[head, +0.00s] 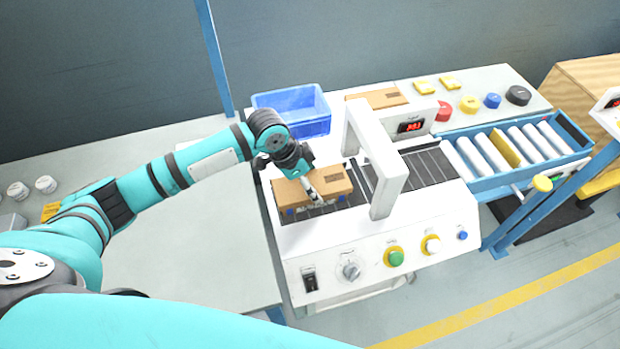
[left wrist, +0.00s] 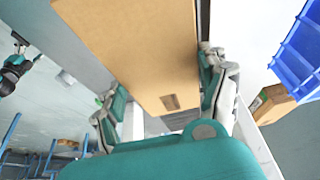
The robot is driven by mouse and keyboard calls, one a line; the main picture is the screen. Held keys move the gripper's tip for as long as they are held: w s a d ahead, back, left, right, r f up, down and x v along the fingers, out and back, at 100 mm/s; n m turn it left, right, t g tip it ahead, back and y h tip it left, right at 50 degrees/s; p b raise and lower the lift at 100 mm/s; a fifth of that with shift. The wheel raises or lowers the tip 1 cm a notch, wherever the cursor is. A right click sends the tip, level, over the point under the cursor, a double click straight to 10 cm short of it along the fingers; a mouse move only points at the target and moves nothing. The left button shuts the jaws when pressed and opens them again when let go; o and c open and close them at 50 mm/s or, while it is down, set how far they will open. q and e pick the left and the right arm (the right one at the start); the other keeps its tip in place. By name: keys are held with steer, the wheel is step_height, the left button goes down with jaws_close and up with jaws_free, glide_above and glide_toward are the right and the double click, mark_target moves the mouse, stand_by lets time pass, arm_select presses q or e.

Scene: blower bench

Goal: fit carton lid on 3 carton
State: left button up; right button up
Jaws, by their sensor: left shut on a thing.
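My left gripper (head: 312,190) is over the infeed conveyor of the white machine and is shut on a brown cardboard piece, which looks like the carton lid (head: 334,181). In the left wrist view the lid (left wrist: 135,45) fills the middle, between the two fingers of the gripper (left wrist: 165,100). Small blue and dark bits show just under the lid's front edge in the head view. How far a carton lies under the lid is hidden, so I cannot tell whether they touch. A small teal and dark part at the left wrist view's left edge looks like my right gripper (left wrist: 20,50).
A white arch (head: 385,160) stands over the conveyor (head: 428,166) just right of the lid. A blue bin (head: 300,104) stands behind. Another cardboard piece (head: 377,98) lies behind the arch. A roller tray (head: 575,130) is at the right. The left table (head: 190,245) has free room.

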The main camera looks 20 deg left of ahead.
arm_select(q)
steer(key=shift+f, duration=0.25)
steer(key=o, duration=0.8)
steer(key=shift+o, duration=1.5)
arm_select(e)
steer(key=shift+d, duration=0.45)
steer(key=shift+d, duration=0.1)
arm_select(q)
steer(key=shift+r, duration=0.35)
steer(key=v, duration=1.2)
steer(key=shift+r+b, duration=0.15)
steer(key=shift+b, duration=0.3)
arm_select(e)
steer(key=shift+s+a+f, duration=0.1)
steer(key=shift+a+f, duration=0.1)
steer(key=shift+f, duration=0.25)
